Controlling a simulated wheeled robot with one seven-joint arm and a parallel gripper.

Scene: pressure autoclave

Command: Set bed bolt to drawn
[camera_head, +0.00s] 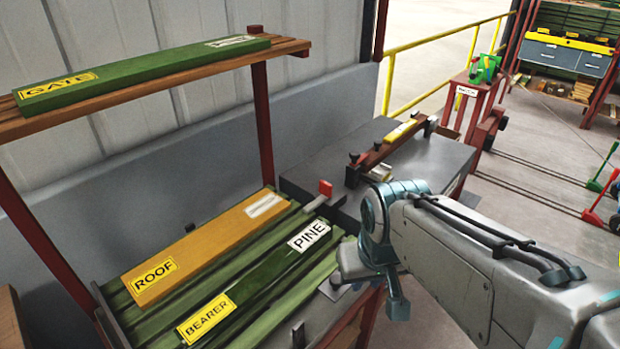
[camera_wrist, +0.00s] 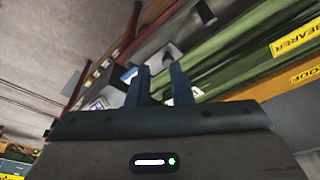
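No part in view carries a label reading bed bolt, and I cannot tell for sure which part it is. A red-tipped handle (camera_head: 325,188) stands at the far right corner of the bed of green slats (camera_head: 336,237). A small dark peg (camera_head: 298,335) stands at the bed's near edge. My gripper shows in the wrist view (camera_wrist: 160,80) with its two blue fingers apart and nothing seen between them. It points toward the bed's edge and a red frame post. In the head view, my wrist hangs at the bed's right side and the fingertips are not clear.
On the bed lie an orange ROOF board (camera_head: 205,250) and a green BEARER/PINE board (camera_head: 260,285). A shelf (camera_head: 285,48) above holds a green GATE board (camera_head: 140,72). A grey bench (camera_head: 310,170) with a brown bar (camera_head: 385,148) adjoins behind. Open floor (camera_head: 540,150) lies right.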

